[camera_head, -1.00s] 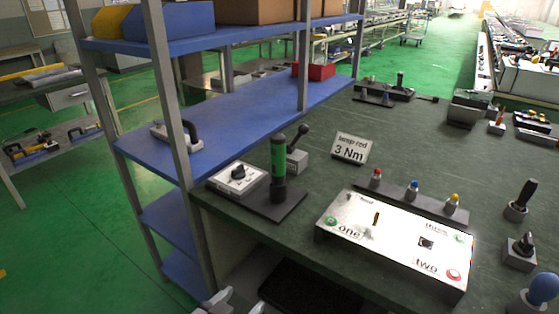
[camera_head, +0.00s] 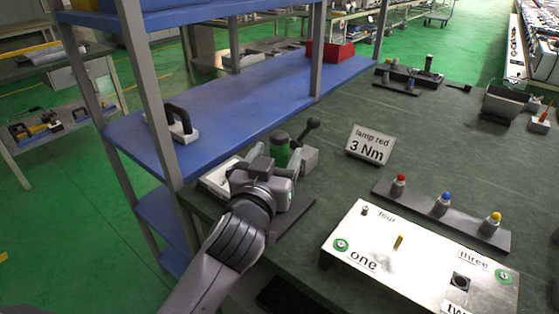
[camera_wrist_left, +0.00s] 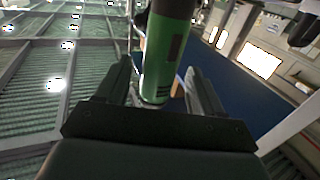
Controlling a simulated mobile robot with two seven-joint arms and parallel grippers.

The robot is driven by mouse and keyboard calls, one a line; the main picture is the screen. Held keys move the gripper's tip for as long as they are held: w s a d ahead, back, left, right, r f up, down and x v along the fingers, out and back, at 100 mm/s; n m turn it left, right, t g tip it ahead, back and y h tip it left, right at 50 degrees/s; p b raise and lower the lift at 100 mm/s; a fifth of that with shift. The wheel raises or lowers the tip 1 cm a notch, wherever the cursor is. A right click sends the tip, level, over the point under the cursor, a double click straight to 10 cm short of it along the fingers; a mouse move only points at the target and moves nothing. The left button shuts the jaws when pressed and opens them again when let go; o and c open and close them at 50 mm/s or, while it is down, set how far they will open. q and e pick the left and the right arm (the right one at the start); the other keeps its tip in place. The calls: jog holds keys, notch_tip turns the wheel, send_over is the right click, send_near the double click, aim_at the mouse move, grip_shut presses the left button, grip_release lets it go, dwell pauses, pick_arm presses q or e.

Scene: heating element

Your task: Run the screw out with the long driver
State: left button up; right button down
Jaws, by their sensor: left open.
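The green tool (camera_head: 279,146), which looks like the driver, stands upright on a dark base plate (camera_head: 296,222) at the near left of the bench. My left gripper (camera_head: 270,160) is at it and hides most of it. In the left wrist view the green body (camera_wrist_left: 160,60) stands between the two open fingers (camera_wrist_left: 160,88), with gaps on both sides. A white panel (camera_head: 345,240) marked one, three and four lies to the right. A short brass-coloured pin (camera_head: 398,242) stands up from it; I cannot tell if it is the screw. My right gripper is not in view.
A lever switch (camera_head: 307,146) stands close behind the driver, and a white box (camera_head: 216,178) is partly behind my gripper. A sign (camera_head: 370,146) reads "lamp red 3 Nm". Red, blue and yellow lamps (camera_head: 445,200) line the panel's back. Blue shelves (camera_head: 235,105) with grey posts border the left.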

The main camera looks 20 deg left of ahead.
pick_arm(q)
jog(key=shift+w+f, duration=0.1)
jog(key=shift+w, duration=1.6)
jog(key=shift+c, duration=0.3)
jog(key=c, duration=1)
grip_shut()
